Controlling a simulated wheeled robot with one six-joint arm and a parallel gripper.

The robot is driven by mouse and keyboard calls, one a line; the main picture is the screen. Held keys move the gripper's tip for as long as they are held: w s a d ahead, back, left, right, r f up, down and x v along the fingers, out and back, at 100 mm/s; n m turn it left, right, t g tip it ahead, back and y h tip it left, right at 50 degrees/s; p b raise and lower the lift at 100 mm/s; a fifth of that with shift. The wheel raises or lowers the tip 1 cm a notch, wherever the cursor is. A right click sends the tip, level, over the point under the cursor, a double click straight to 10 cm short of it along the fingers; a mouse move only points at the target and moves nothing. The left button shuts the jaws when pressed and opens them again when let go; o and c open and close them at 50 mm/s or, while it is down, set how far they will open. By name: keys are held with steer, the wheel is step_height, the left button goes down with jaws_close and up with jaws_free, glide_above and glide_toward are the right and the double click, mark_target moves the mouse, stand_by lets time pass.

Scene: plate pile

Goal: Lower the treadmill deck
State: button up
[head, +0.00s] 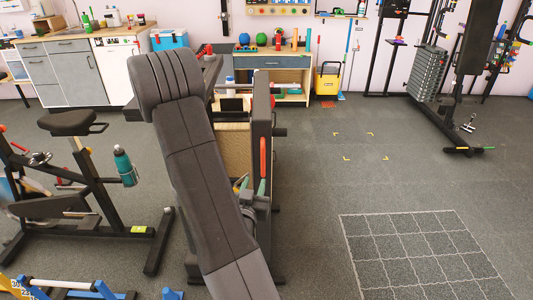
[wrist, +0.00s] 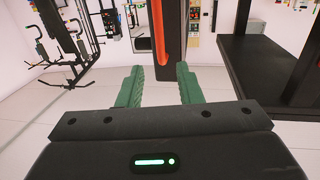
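The treadmill stands with its dark deck (head: 262,112) folded upright, edge-on in the head view. A red-orange bar-shaped handle (head: 263,158) runs up its edge. In the wrist view the orange handle (wrist: 158,30) is on a dark upright, just beyond the fingertips. My gripper (head: 252,186) has green fingers, below the handle in the head view. In the wrist view my gripper (wrist: 158,75) is open, with a clear gap between the fingers and nothing between them. The fingers look apart from the handle. My grey arm hides much of the treadmill's left side and base.
An exercise bike (head: 75,125) with a teal bottle (head: 124,166) stands at left. A workbench (head: 290,75) and a yellow bucket (head: 327,82) are behind. A weight machine (head: 428,75) stands at back right. The floor right of the treadmill is clear, with a marked grid (head: 420,250).

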mark_target(263, 158)
steer(key=w+d+p, duration=0.1)
steer(key=w, duration=0.3)
steer(key=w+p, duration=0.1)
steer(key=w, duration=0.4)
steer(key=w+d+p, duration=0.1)
steer(key=w, duration=0.3)
steer(key=shift+w+d+r, duration=0.1)
steer(key=shift+w+d, duration=0.15)
steer(key=shift+d, duration=0.1)
jaws_close()
